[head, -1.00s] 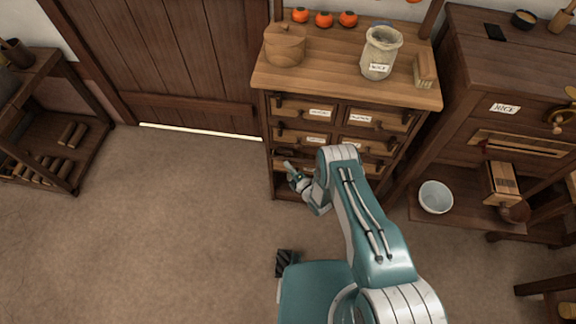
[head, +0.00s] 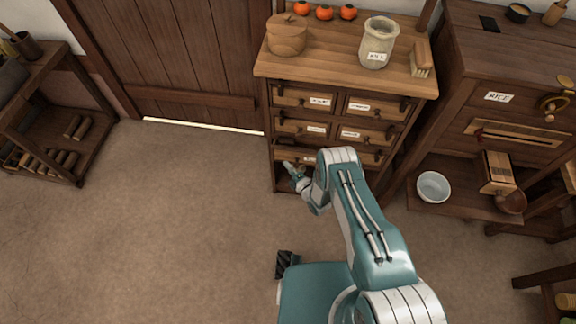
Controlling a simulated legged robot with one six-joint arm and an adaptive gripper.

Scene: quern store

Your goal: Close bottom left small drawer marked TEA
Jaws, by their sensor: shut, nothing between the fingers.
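The small wooden drawer chest (head: 346,72) stands ahead of me, with two columns of labelled drawers. My gripper (head: 289,166) is shut and empty, just in front of and slightly below this drawer's front. I cannot tell whether it touches it.
A lidded wooden pot (head: 287,36), a labelled jar (head: 377,44), a brush (head: 421,60) and orange fruits (head: 324,12) stand on the chest. A dark cabinet marked RICE (head: 497,97) and a white bowl (head: 433,186) are at right. The floor (head: 180,220) at left is clear.

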